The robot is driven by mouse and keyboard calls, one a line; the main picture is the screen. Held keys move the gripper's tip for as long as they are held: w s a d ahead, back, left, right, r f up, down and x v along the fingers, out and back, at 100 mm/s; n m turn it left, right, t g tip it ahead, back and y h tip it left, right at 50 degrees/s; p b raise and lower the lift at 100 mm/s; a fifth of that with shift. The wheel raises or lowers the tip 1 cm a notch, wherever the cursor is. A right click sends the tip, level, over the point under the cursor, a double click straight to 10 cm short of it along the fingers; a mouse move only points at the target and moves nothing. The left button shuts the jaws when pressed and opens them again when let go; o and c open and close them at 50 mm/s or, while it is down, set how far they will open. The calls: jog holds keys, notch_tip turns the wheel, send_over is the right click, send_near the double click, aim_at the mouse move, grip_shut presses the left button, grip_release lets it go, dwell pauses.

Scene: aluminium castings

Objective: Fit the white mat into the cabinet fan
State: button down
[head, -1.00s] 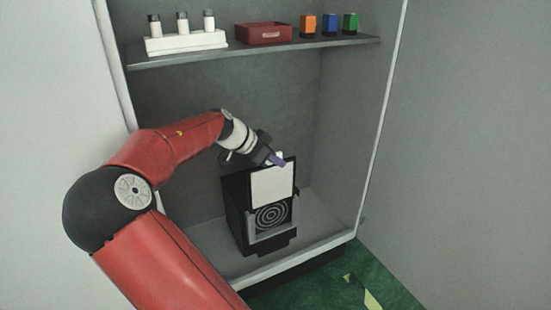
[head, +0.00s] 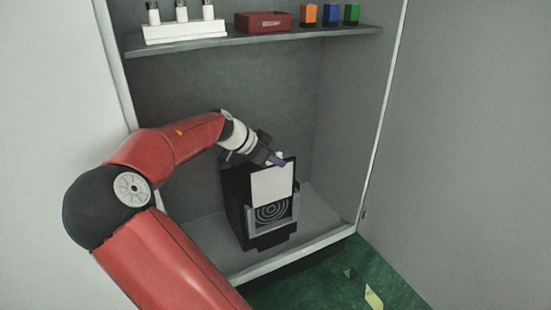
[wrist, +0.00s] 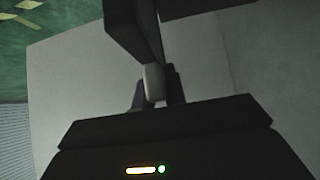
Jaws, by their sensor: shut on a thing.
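The cabinet fan (head: 235,212) is a black box on the cabinet floor. Its front has a round grille (head: 272,212) of pale rings inside a grey U-shaped frame (head: 250,224). The white mat (head: 272,185) is an upright flat panel at the front of the fan, above the grille, its lower edge close to the top of the frame. I cannot tell how far it sits in the frame. My gripper (head: 281,160) is shut on the mat's top edge. In the wrist view my gripper's fingers (wrist: 155,95) are close together around a small pale piece (wrist: 153,82).
The shelf (head: 220,47) above holds a white rack with bottles (head: 185,33), a dark red box (head: 263,22), and orange, blue and green small containers (head: 330,14). Cabinet side walls stand close on both sides. The cabinet floor right of the fan is clear.

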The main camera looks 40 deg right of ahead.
jog(key=b, duration=0.6)
send_over(275, 202)
jog(key=shift+w+d+f, duration=0.15)
jog(key=shift+d+f, duration=0.05)
jog(key=shift+f, duration=2.25)
jog(key=shift+w+d+f, duration=0.1)
jog(key=shift+d+f, duration=0.05)
jog(key=shift+f, duration=2.25)
jog(key=c, duration=1.4)
grip_release()
jog(key=shift+o, duration=0.2)
notch_tip(275, 202, up, 20)
jog(key=p, duration=0.4)
